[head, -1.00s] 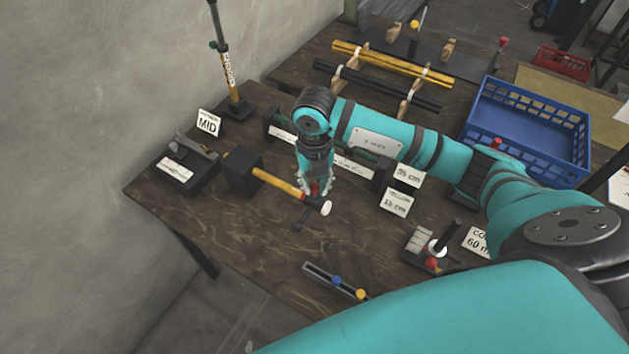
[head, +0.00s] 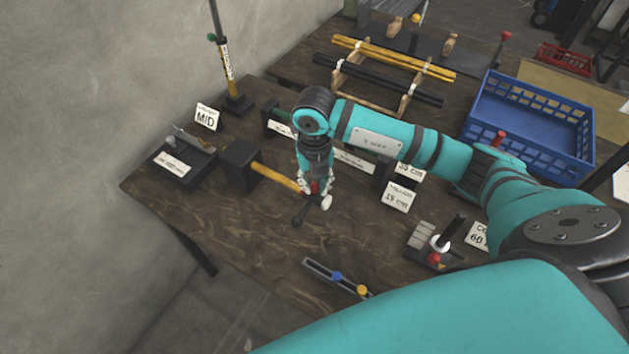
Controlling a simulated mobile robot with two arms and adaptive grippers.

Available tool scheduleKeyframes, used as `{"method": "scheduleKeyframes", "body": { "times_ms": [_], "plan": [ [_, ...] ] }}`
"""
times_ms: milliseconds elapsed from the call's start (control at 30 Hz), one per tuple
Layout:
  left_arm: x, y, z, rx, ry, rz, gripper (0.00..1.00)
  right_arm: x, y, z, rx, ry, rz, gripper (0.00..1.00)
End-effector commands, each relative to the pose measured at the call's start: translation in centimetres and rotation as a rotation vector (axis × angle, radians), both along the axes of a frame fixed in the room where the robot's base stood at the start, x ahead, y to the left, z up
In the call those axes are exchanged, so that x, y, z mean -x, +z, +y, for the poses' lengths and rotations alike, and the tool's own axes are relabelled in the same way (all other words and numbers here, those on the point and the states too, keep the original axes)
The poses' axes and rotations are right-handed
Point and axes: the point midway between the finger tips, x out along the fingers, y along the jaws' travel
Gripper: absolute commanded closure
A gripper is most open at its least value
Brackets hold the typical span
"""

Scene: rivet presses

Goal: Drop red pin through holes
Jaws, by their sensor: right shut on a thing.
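My right gripper (head: 315,187) points down over the wooden table. It is shut on the small red pin (head: 315,187), which is mostly hidden between the fingers. The pin is at the end of a yellow rod (head: 274,176) that sticks out sideways from a black block (head: 240,163). A white round end (head: 325,202) and a black handle-like piece (head: 299,216) show just beside and below the fingers. The holes are too small to make out, and I cannot tell whether the pin is in them. My left gripper is out of view.
A blue crate (head: 478,102) stands at the right. Yellow and black rods lie on a wooden rack (head: 404,104) at the back. A black stand with a red knob (head: 434,258) and a slotted bar (head: 318,269) are near the front. A tall post (head: 220,55) stands at the back left.

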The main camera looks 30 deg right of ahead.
Motion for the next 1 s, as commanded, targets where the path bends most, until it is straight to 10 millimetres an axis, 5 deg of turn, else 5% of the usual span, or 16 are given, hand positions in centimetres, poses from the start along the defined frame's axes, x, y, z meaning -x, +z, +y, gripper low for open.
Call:
{"method": "scheduleKeyframes", "body": {
  "times_ms": [167, 200, 400, 767, 1000],
  "plan": [
    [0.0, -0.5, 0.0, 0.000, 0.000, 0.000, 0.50, 0.0, -0.6, 0.0, 0.000, 0.000, 0.000, 0.94],
    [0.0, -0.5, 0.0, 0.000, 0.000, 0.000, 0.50, 0.0, -0.5, 0.0, 0.000, 0.000, 0.000, 0.79],
    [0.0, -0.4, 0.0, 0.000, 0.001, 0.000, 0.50, 0.0, -0.5, 0.0, 0.000, 0.000, 0.000, 0.53],
    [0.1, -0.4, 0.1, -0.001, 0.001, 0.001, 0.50, -0.1, 0.2, 0.0, -0.001, 0.000, -0.002, 0.53],
    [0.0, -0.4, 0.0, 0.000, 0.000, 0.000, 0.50, -0.2, 4.5, 0.0, -0.001, 0.000, -0.007, 0.53]
  ]
}}
